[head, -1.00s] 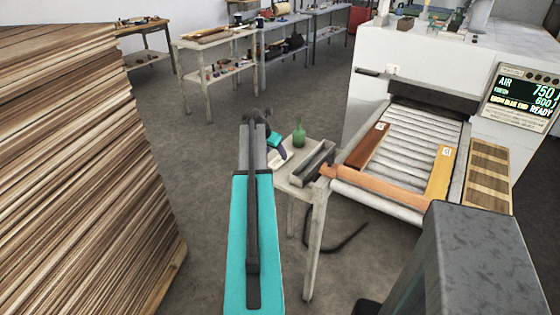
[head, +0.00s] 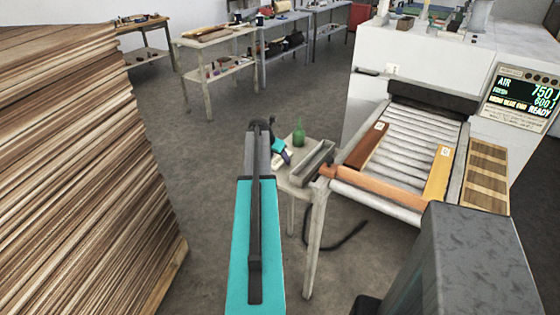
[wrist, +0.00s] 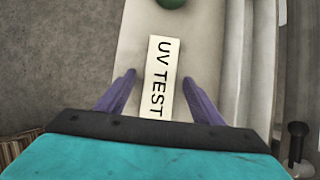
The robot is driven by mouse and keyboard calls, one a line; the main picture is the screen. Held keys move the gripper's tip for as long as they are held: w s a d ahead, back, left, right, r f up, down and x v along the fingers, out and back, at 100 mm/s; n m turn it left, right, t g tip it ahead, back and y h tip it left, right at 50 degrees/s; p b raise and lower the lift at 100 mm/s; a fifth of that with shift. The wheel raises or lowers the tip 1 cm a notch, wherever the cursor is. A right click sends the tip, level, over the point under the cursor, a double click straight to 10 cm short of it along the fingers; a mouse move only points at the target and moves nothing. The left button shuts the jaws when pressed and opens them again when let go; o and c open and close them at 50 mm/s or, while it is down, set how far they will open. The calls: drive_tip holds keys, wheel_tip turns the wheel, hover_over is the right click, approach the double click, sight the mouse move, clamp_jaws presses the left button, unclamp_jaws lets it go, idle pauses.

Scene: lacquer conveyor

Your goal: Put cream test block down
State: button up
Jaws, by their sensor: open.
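The cream test block (wrist: 159,92), lettered "UV TEST", lies on the pale top of a small side table (wrist: 136,45) in the wrist view. My gripper (wrist: 159,76) is open, with one purple finger on each side of the block and a gap on both sides. In the head view my gripper (head: 284,153) is over the small table (head: 297,184), largely hidden by my own arm. Only a small pale part of the block shows there.
A green bottle (head: 299,134) stands behind the gripper on the table; it also shows in the wrist view (wrist: 172,3). A grey trough (head: 313,163) lies at right. Beyond is the roller conveyor (head: 408,150) with brown and yellow pieces. A tall board stack (head: 80,170) stands left.

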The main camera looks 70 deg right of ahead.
sight(278, 160)
drive_tip(key=c, duration=1.2)
drive_tip(key=shift+r, duration=0.15)
drive_tip(key=shift+r+b, duration=1.15)
drive_tip(key=shift+r, duration=3.7)
